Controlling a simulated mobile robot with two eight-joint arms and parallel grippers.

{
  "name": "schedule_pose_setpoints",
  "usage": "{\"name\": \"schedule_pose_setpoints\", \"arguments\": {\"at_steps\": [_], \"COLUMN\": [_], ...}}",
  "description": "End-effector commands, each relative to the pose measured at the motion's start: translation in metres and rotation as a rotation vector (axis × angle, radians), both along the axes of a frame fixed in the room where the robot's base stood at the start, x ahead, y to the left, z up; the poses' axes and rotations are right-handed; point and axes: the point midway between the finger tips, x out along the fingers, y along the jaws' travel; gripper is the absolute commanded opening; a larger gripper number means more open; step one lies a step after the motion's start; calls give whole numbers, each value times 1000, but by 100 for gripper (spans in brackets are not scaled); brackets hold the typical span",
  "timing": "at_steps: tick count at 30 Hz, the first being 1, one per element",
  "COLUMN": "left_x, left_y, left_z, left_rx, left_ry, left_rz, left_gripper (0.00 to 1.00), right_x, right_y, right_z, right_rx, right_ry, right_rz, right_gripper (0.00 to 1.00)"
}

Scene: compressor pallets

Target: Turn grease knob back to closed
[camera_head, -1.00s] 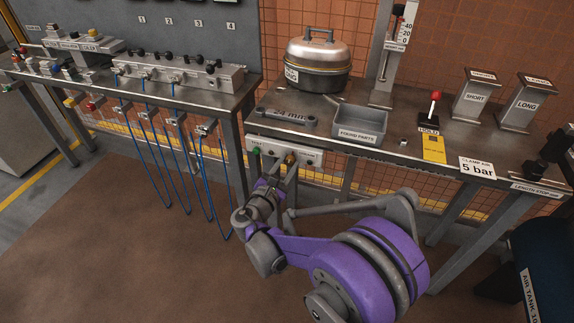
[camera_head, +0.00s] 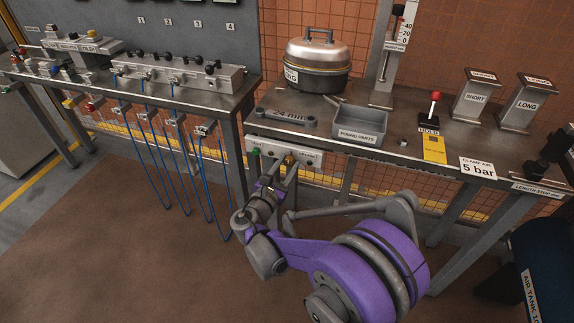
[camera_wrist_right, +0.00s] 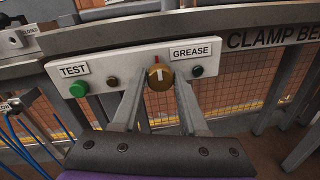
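The grease knob (camera_wrist_right: 160,77) is a round brass knob on a pale panel below the bench edge, beside the GREASE label (camera_wrist_right: 191,52). Its white pointer stands about upright, with a red mark just above it. In the head view the knob (camera_head: 290,159) is small and partly hidden by my gripper. My left gripper is not in view.
The bench (camera_head: 400,150) overhangs above, with a found parts tray (camera_head: 358,124). Floor in front is clear.

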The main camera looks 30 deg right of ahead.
Motion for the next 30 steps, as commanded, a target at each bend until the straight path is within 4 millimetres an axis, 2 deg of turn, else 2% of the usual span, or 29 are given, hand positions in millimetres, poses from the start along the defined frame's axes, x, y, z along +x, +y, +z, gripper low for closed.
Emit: {"name": "schedule_pose_setpoints", "arguments": {"at_steps": [1,3,4,14,17,24,30], "left_x": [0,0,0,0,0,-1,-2], "left_y": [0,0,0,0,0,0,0], "left_z": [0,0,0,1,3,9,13], "left_rx": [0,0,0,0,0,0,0], "left_ry": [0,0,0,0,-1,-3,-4], "left_rz": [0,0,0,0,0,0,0], "left_gripper": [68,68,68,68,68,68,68], "right_x": [0,0,0,-2,-8,-36,-54], "right_y": [0,0,0,3,13,53,80], "right_z": [0,0,0,0,1,1,1], "right_rx": [0,0,1,0,1,1,1], "right_ry": [0,0,-1,-1,-2,-2,-1], "right_rz": [0,0,0,1,2,4,3], "right_gripper": [54,66,68,68,68,68,68]}}
